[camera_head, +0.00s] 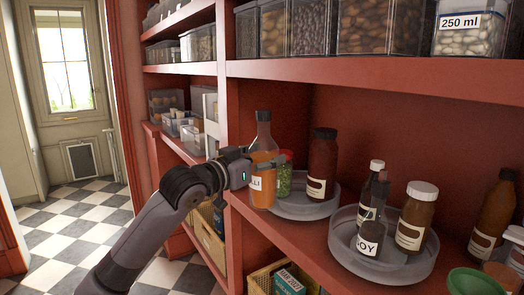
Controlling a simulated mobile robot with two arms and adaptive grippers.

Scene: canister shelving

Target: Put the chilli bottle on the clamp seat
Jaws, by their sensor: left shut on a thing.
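The chilli bottle (263,187) is orange with a clear neck and a white label reading "LLI". It is upright at the left front of the middle red shelf. My left gripper (259,168) is shut on it from the left, at mid-height. I cannot tell whether its base touches the shelf or the grey round tray (305,211) just to its right. I cannot pick out the clamp seat for certain. My right gripper is not in view.
A green-filled jar (285,180) and a brown bottle (322,165) stand close to the right. A second round tray (400,272) holds several bottles, one labelled "SOY". A green funnel (473,283) is at lower right. Clear canisters (380,28) line the shelf above.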

